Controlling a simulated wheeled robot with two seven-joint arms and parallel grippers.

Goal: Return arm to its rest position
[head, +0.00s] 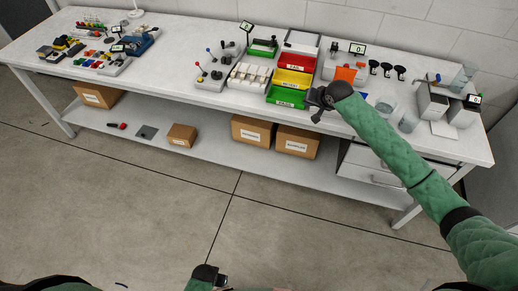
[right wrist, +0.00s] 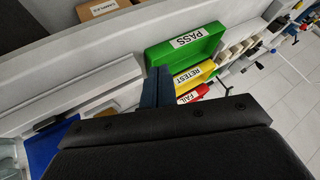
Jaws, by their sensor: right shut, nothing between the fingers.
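My right arm, in a green sleeve, reaches over the right half of the white workbench (head: 200,28) in the head view. Its gripper (head: 316,98) is at the front edge of the bench, close to the right of the green PASS bin (head: 288,96). In the right wrist view the fingers (right wrist: 157,88) are shut together and empty, in front of the green PASS bin (right wrist: 185,48). Part of my left arm, with a dark end (head: 208,274), shows at the bottom of the head view; its finger state is unclear.
The yellow RETEST bin (head: 293,79) and red FAIL bin (head: 298,62) stand behind the green bin. An orange block (head: 345,74) and a blue mat (head: 382,104) lie near my right arm. Cardboard boxes (head: 251,131) sit on the lower shelf. The floor in front is clear.

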